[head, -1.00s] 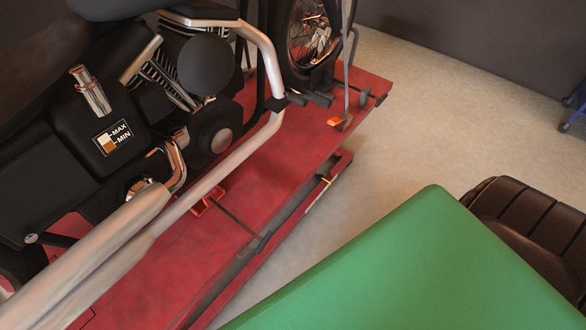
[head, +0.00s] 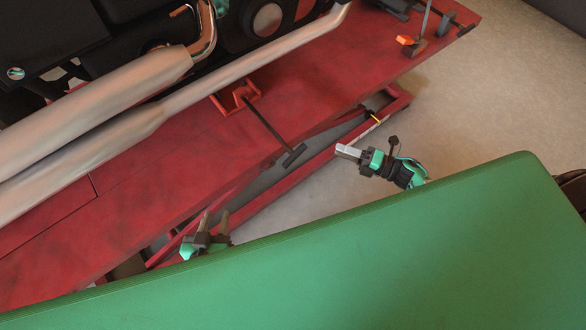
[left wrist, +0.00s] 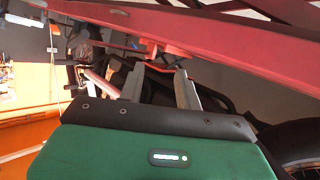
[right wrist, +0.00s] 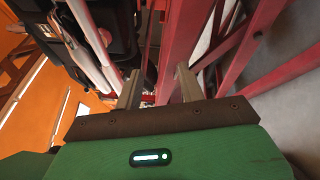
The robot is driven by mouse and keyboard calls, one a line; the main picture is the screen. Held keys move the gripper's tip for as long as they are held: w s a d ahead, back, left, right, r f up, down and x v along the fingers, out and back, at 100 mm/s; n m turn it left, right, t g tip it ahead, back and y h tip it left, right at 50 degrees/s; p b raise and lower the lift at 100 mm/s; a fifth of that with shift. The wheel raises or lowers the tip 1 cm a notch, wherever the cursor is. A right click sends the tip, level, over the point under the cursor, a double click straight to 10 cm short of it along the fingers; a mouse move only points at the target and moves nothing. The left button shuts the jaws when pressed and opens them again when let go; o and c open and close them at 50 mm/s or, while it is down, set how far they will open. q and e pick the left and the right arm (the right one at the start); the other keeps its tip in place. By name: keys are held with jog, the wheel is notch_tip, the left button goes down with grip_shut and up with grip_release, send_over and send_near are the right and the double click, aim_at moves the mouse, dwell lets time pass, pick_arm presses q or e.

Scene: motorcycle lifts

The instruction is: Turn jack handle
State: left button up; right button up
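The jack handle (head: 270,127) is a thin dark rod with a short crossbar at its end. It runs from a red bracket (head: 235,97) on the red lift (head: 140,180) out over the lift's near edge. My left gripper (head: 214,222) is below and left of the crossbar in the head view, beside the lift's edge. My right gripper (head: 344,152) is to the right of the crossbar, apart from it in the picture. The fingers of both are spread and empty in the left wrist view (left wrist: 160,88) and right wrist view (right wrist: 158,88). My arms are mostly hidden.
A motorcycle with long silver exhaust pipes (head: 90,110) stands on the lift. The lift's lower red frame (head: 300,172) lies under the deck. Bare floor (head: 480,100) is open to the right.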

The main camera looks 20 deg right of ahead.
aim_at(293, 158)
jog(key=a+r+n+g+y+b, duration=0.1)
jog(key=a+n+g, duration=0.1)
jog(key=a+n, duration=0.1)
jog(key=a+r+n+g+y+b, duration=0.1)
jog(key=a+n+g, duration=0.1)
jog(key=a, duration=0.4)
jog(key=a+n+g+y+b, duration=0.1)
jog(key=a+n+g+b, duration=0.1)
jog(key=a+n, duration=0.3)
jog(key=shift+w+a+r, duration=0.25)
jog(key=shift+w+r, duration=0.05)
jog(key=shift+r, duration=0.1)
pick_arm(q)
notch_tip(293, 158, up, 13)
jog(key=t+h, duration=0.1)
jog(key=t, duration=0.3)
pick_arm(e)
jog(key=shift+w+a, duration=0.2)
jog(key=shift+a, duration=0.4)
pick_arm(q)
jog(key=shift+a+r, duration=0.1)
pick_arm(e)
grip_shut()
